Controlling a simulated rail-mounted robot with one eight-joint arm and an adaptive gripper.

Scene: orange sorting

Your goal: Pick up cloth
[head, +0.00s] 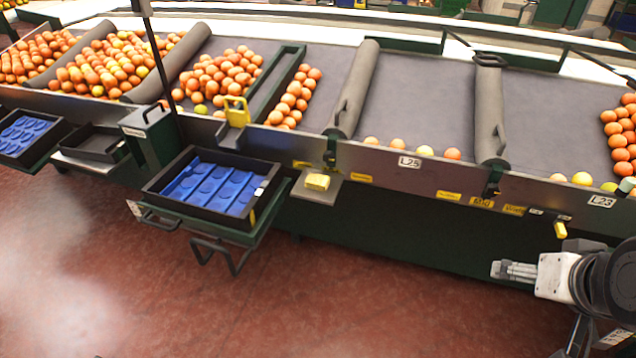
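A small folded yellow cloth (317,182) lies on a small grey ledge (325,194) on the front of the sorting line, just right of the blue-lined tray. My gripper (497,270) is at the lower right, pointing left, in front of the dark green side of the line. It is well to the right of the cloth, apart from it and lower in the picture. Its fingers are small and seen from the side, so their opening is unclear. I see nothing held between them.
A black tray with blue lining (207,190) stands on a green stand left of the ledge. Oranges lie on the grey sorting beds (415,95) behind, split by rolled dividers (354,88). The red floor (330,300) in front is clear.

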